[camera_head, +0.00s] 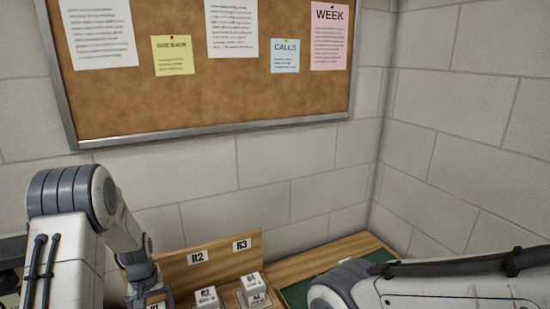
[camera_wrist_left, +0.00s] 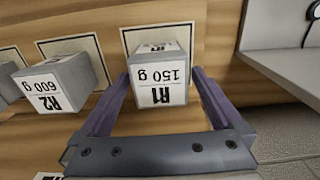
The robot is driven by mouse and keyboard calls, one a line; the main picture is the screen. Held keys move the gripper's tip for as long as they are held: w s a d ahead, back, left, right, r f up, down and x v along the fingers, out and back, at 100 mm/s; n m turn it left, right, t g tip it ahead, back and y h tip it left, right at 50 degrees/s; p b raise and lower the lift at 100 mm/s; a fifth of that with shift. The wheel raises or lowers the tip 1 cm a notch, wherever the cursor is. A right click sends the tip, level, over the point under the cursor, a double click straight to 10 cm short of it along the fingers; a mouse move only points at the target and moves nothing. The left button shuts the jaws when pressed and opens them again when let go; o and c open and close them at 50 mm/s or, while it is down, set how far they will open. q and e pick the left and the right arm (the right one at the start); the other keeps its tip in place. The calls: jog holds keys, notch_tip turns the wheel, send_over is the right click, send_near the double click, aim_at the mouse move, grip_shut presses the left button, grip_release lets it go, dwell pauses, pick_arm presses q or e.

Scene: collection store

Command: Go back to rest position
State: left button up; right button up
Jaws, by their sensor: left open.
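My left gripper (camera_wrist_left: 160,76) is open in the left wrist view, its two purple fingers on either side of a grey block labelled R1, 150 g (camera_wrist_left: 160,94). The block sits on a white square with a dark outline; I cannot tell whether the fingers touch it. In the head view my left arm reaches down at the left, and its gripper (camera_head: 142,296) is at the bottom edge, partly cut off. My right arm crosses the lower right of the head view; its gripper is out of view.
A grey block labelled R2, 600 g (camera_wrist_left: 50,88) stands beside R1. In the head view, blocks (camera_head: 207,298) and (camera_head: 253,283) stand before a wooden board (camera_head: 222,262) with R2 and R3 labels. A corkboard (camera_head: 200,95) hangs on the wall behind.

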pick_arm(q)
notch_tip(320, 180, down, 2)
jog(key=shift+f+p, duration=0.25)
jog(key=shift+p, duration=0.15)
jog(key=shift+w+b, duration=0.1)
jog(key=shift+b, duration=0.2)
jog(key=shift+r+b, duration=0.65)
jog(key=shift+r, duration=0.95)
jog(key=shift+r, duration=0.1)
